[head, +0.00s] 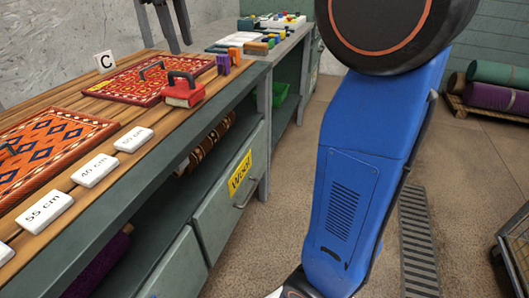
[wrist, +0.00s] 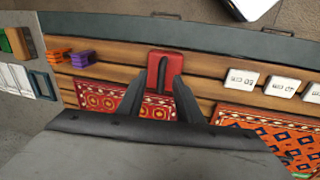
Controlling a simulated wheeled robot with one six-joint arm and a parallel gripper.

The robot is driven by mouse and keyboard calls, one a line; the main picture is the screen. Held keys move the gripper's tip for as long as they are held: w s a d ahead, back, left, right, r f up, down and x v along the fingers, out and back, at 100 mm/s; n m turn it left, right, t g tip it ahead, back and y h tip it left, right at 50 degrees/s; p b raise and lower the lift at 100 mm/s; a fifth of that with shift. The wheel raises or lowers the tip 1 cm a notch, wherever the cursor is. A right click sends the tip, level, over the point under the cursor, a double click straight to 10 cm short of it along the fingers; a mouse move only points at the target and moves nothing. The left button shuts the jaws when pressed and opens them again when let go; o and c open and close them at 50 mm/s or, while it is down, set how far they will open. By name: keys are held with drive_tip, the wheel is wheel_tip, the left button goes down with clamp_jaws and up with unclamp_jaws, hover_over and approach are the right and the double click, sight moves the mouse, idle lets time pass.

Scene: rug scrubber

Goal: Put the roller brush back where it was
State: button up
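A red block with a black handle (head: 183,90) stands on the wooden bench top, at the edge of a red patterned rug (head: 130,92). It also shows in the wrist view, as a red block (wrist: 165,62). I see no piece that is clearly a roller brush, and cannot tell whether this block is it. My gripper (wrist: 157,90) is open, its two dark fingers apart with nothing between them. It is above the bench near the rug, with the red block beyond the fingertips in the wrist view. In the head view only its lower part shows, at the top.
A "C" card (head: 105,61) stands behind the red rug. A second orange rug (head: 50,145) lies at left, with white size blocks (head: 134,139) along the front edge. Purple and orange blocks (head: 229,62) stand to the right. My blue arm link fills the centre right.

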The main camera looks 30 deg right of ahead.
drive_tip(key=s+d+f+m+t, duration=0.1)
drive_tip(key=s+d+f+m, duration=0.2)
drive_tip(key=s+f, duration=1.1)
drive_tip(key=s+d+f+m+t+y, duration=0.1)
drive_tip(key=s+d+f+m+t, duration=0.1)
drive_tip(key=s+f, duration=1.3)
drive_tip(key=shift+s+d+m+y, duration=0.2)
drive_tip(key=shift+d+m+y, duration=0.1)
drive_tip(key=shift+d+m, duration=0.65)
drive_tip(key=shift+d, duration=0.1)
